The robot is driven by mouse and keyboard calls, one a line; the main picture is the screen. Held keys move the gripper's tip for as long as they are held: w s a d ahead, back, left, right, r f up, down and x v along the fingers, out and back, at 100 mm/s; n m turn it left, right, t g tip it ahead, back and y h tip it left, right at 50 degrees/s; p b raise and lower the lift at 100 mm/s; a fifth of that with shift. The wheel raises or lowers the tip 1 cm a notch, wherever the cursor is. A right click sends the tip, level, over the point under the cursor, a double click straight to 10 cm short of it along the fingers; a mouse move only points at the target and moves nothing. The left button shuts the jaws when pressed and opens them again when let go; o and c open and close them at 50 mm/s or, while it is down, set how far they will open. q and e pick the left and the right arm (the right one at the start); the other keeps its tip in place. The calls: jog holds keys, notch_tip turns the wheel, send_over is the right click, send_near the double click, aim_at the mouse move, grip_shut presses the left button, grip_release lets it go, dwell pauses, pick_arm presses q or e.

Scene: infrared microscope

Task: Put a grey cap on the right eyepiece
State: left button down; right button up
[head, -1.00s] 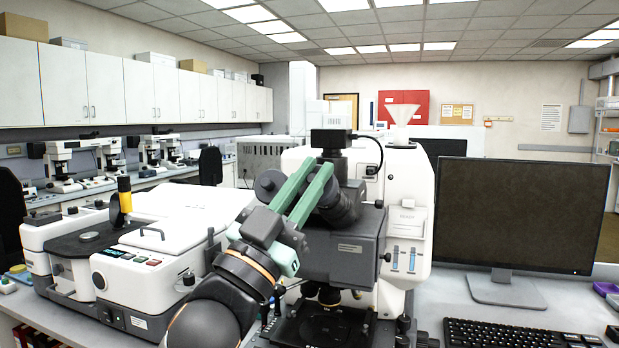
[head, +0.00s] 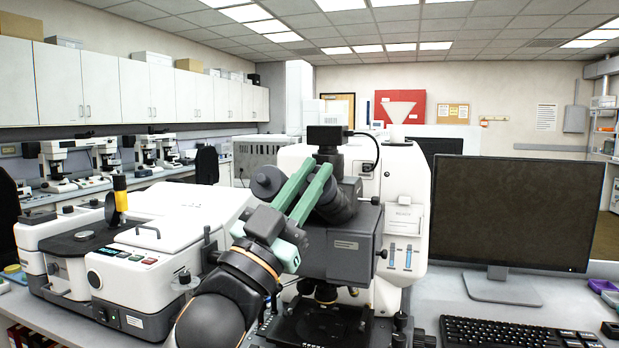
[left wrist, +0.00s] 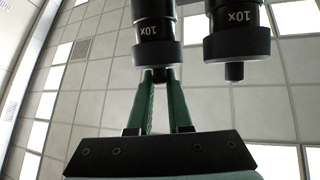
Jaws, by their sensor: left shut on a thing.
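The microscope (head: 345,255) stands in the middle of the head view, its black right eyepiece (head: 338,203) partly behind my green fingers. The left eyepiece (head: 267,181) shows left of them. My left gripper (head: 314,170) reaches up from the lower left. In the left wrist view, the gripper (left wrist: 160,76) is shut on a small dark cap (left wrist: 160,75) right at the end of one 10x eyepiece (left wrist: 157,40). I cannot tell if the cap is seated. The other 10x eyepiece (left wrist: 238,42) has a small dark piece (left wrist: 234,71) at its end. My right gripper is not in view.
A white instrument (head: 150,260) with a yellow-topped part stands left of the microscope. A monitor (head: 515,210) and a keyboard (head: 515,332) are at the right. Bench space between microscope and monitor is partly clear.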

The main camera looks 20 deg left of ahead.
pick_arm(q)
jog(key=shift+w+y, duration=0.1)
jog(key=shift+y, duration=0.2)
jog(key=shift+c, duration=1.8)
grip_release()
jog(key=shift+f, duration=0.15)
jog(key=b+v, duration=0.2)
jog(key=v, duration=0.5)
jog(key=shift+b, duration=0.4)
